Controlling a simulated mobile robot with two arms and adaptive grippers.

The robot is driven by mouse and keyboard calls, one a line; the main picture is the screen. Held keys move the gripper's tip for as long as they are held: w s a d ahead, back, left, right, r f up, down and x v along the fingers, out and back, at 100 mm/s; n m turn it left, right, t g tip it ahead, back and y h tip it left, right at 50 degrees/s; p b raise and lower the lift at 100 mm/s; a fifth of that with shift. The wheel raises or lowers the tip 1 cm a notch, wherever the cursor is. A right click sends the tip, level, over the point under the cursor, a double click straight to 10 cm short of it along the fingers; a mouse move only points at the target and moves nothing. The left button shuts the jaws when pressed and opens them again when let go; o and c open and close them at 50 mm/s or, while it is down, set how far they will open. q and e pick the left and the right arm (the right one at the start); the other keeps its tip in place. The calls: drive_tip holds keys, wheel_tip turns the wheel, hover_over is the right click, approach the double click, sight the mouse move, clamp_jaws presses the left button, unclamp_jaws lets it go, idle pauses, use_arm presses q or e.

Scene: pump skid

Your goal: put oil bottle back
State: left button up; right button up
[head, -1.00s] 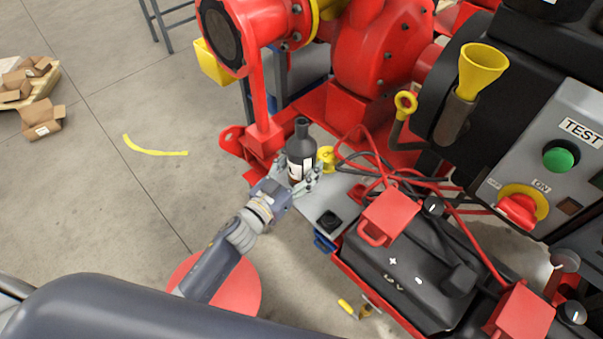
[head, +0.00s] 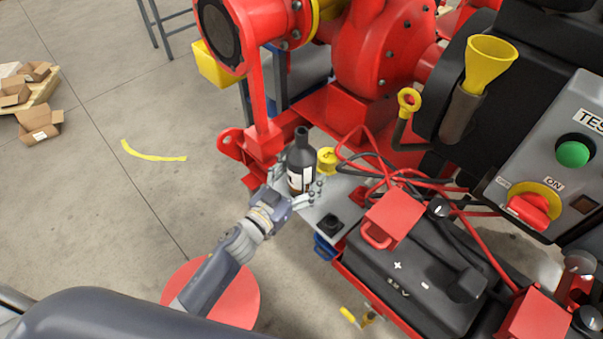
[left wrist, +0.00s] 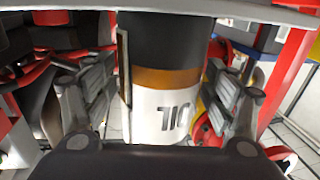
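The oil bottle (head: 301,167) is dark with a white and brown label. It stands upright at the grey plate (head: 345,207) beside the red pump base. My left gripper (head: 294,187) is around the bottle, one finger on each side. In the left wrist view narrow gaps show between the finger pads and the bottle, so it looks open. Whether the base rests fully on the plate is hidden. My right gripper is not in view.
A yellow cap (head: 327,160) is close beside the bottle. Red and black cables (head: 385,165) and a black battery (head: 415,280) lie to the right. A red pump (head: 375,55) rises behind. The floor at left is mostly clear, with a yellow strip (head: 152,154).

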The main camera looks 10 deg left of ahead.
use_arm(q)
drive_tip(key=shift+r, duration=0.25)
drive_tip(key=p+v, duration=0.2)
drive_tip(key=v, duration=1)
drive_tip(key=shift+f, duration=0.1)
